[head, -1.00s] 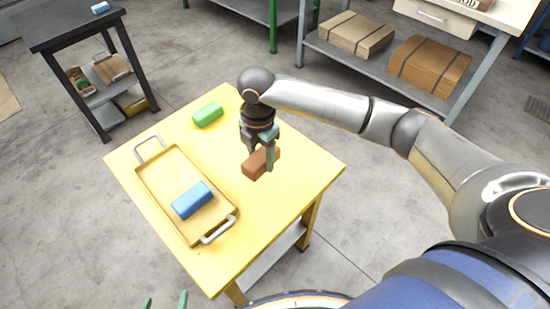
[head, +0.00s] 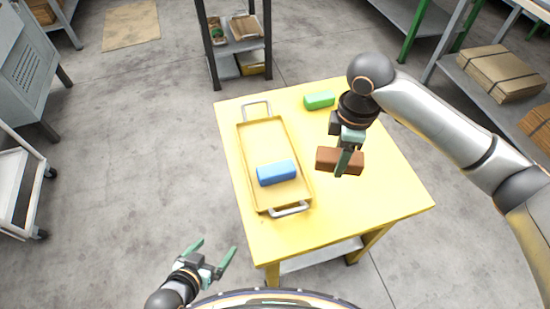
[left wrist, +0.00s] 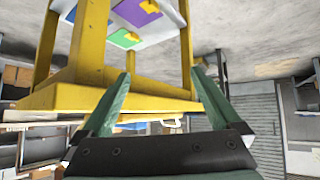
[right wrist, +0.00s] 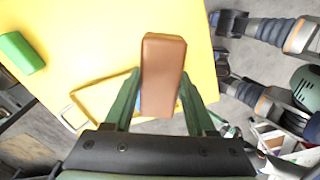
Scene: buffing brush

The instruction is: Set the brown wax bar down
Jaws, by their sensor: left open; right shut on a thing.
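The brown wax bar (head: 327,159) is held between the fingers of my right gripper (head: 345,160), over the right part of the yellow table (head: 385,190). In the right wrist view the bar (right wrist: 162,75) sits between the gripper's green fingers (right wrist: 160,108). I cannot tell for sure how high it is above the table top. My left gripper (head: 212,256) is open and empty, off the table's front left side. Its spread fingers also show in the left wrist view (left wrist: 160,85).
A tan tray (head: 246,155) with metal handles lies on the table's left side, with a blue bar (head: 276,172) in it. A green bar (head: 319,100) lies at the back. The table top right of the tray is mostly clear. A dark shelf stand (head: 238,48) is behind.

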